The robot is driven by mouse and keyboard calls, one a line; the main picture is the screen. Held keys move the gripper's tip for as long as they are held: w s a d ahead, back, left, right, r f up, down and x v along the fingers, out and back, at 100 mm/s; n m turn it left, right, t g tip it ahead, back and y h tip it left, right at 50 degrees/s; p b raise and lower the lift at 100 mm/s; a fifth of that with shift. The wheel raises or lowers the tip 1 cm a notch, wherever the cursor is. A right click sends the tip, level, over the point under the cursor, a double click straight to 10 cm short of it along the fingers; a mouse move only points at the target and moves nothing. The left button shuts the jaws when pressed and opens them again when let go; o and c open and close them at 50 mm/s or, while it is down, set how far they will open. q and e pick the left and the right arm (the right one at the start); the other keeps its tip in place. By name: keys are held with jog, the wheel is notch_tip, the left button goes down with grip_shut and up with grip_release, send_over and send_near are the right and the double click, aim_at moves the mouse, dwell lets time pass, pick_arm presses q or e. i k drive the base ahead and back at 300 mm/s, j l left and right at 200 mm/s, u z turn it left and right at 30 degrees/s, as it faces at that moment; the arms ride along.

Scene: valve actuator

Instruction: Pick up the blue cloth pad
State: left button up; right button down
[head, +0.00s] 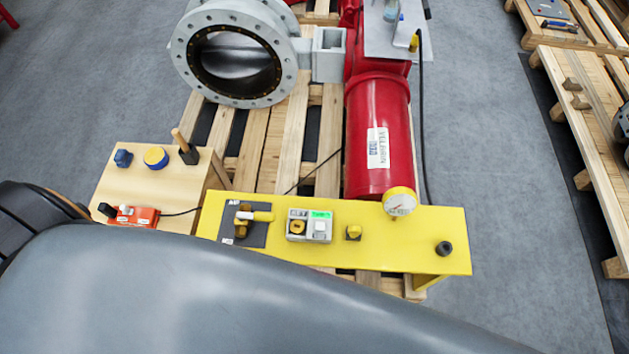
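The blue cloth pad (123,158) is a small, dark blue, folded-looking lump. It lies on the far left part of a small light wooden table (130,187). It sits apart from the round blue and yellow tin (156,157) to its right. Neither of my grippers can be made out. A large grey arm part of mine fills the bottom of the view and hides what lies beneath it. Nothing is touching the pad.
A wooden-handled brush (185,146) stands right of the tin. An orange box (134,216) sits at the table's front. A yellow panel (390,240) with controls adjoins on the right. Behind stand a red actuator (370,110) and grey valve (180,57) on a pallet.

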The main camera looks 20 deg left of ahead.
aim_at(123, 159)
jog(key=u, duration=2.2)
jog(key=i+j, duration=0.15)
jog(key=j, duration=0.15)
jog(key=l+z, duration=0.05)
